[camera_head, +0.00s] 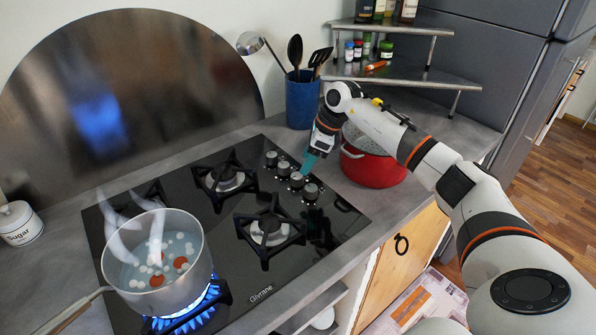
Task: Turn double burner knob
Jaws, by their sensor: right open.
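The black glass gas hob (190,185) lies on the grey counter. Several round silver-and-black knobs (284,170) stand in a row near its right side. The gripper is open, and I cannot tell whether a finger touches a knob. A steel pot (157,255) with liquid and several white and orange pieces steams on the front-left burner, where blue flame (190,308) shows. My left gripper is not in view.
A red pot (372,168) stands just right of my right gripper, partly behind my arm. A blue utensil holder (302,100) stands behind it. A tiered shelf (400,74) with bottles and jars is at the back right. A white sugar jar (19,223) sits at the left.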

